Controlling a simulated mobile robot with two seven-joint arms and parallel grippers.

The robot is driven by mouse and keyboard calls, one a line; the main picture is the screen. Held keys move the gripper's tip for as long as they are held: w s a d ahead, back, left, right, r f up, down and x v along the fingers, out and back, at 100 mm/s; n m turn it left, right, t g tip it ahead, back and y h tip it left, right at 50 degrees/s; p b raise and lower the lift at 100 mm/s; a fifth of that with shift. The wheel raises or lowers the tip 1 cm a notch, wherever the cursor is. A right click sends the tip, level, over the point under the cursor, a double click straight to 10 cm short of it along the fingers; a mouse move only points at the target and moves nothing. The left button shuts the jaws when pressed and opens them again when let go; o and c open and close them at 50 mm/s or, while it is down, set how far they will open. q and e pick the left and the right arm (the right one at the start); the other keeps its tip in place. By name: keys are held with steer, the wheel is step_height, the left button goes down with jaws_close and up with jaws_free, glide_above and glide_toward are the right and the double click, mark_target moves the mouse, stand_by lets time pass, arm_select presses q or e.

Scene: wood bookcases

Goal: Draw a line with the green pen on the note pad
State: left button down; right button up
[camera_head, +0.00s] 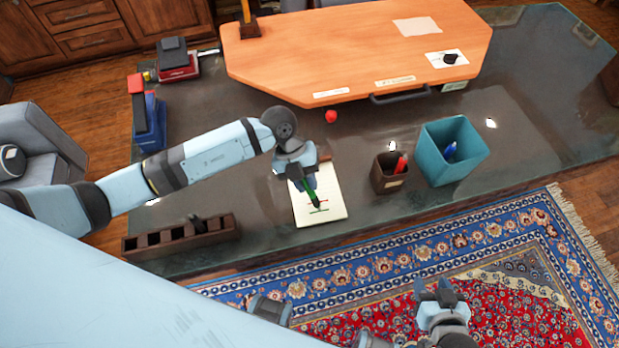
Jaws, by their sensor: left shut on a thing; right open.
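The note pad (334,208) is a cream pad lying on the dark desk near its front edge. My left gripper (308,184) is above the pad and shut on the green pen (311,197). The pen is tilted, with its lower end at or just over the page; I cannot tell if it touches. Short red and green marks (319,210) show on the page by the pen's lower end. My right gripper (436,292) is open and empty over the rug, in front of the desk.
A brown cup (388,179) with a red pen and a teal bin (455,160) with a blue item stand right of the pad. A dark compartment tray (180,238) lies to the left. An orange board (340,50) is behind, with a small red ball (331,116) near its edge.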

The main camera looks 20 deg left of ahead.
arm_select(q)
steer(key=shift+s+a, duration=0.1)
steer(key=shift+a, duration=0.05)
steer(key=shift+s+a+r+p, duration=0.1)
steer(key=shift+s+a+p, duration=0.15)
steer(key=shift+a+p, duration=0.15)
steer(key=shift+a, duration=0.1)
steer(key=shift+s+a, duration=0.4)
steer(key=shift+a, duration=0.15)
steer(key=shift+p, duration=0.3)
step_height(320, 180, up, 8)
steer(key=p, duration=0.6)
steer(key=shift+p, duration=0.35)
